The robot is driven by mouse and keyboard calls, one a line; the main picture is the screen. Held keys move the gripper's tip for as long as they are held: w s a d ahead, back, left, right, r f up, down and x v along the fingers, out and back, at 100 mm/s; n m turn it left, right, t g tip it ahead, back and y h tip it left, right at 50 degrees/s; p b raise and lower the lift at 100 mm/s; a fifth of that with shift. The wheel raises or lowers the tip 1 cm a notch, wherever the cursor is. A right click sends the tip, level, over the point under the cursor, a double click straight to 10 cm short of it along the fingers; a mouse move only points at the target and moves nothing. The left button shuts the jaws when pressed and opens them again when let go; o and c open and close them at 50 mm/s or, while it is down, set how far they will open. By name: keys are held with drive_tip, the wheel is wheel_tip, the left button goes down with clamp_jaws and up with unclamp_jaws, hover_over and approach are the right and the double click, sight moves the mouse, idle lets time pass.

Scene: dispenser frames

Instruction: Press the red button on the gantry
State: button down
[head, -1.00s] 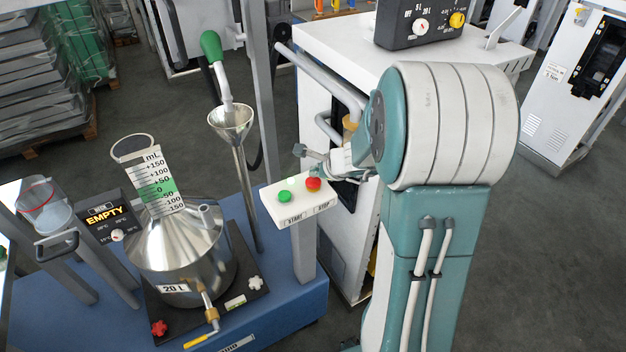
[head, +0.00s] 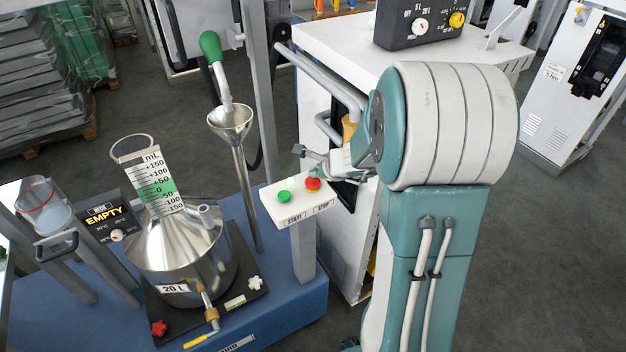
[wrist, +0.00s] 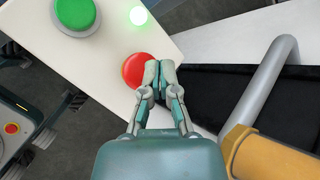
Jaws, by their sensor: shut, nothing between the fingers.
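The red button (head: 313,184) sits on the white START/STOP panel (head: 298,213), above the STOP label. The green button (head: 284,197) is to its left, above START. In the wrist view the red button (wrist: 138,70) is just beyond the fingertips of my gripper (wrist: 157,68), which overlap its right edge. My gripper is shut with its fingers together. I cannot tell whether the fingertips touch the button. In the head view my gripper is partly hidden behind my arm. A small green light (wrist: 138,15) glows on the panel.
A steel 20 L vessel (head: 190,262) and funnel (head: 230,122) stand left of the panel on a blue base. An EMPTY display (head: 104,214) is farther left. A white cabinet with a grey rail (wrist: 262,85) is close right of my gripper.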

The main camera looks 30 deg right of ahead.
sight(315, 181)
drive_tip(key=shift+a+f, duration=0.15)
drive_tip(key=shift+f, duration=0.15)
drive_tip(key=shift+f, duration=0.5)
idle(0.7)
drive_tip(key=shift+r, duration=0.95)
drive_tip(key=shift+r, duration=2.45)
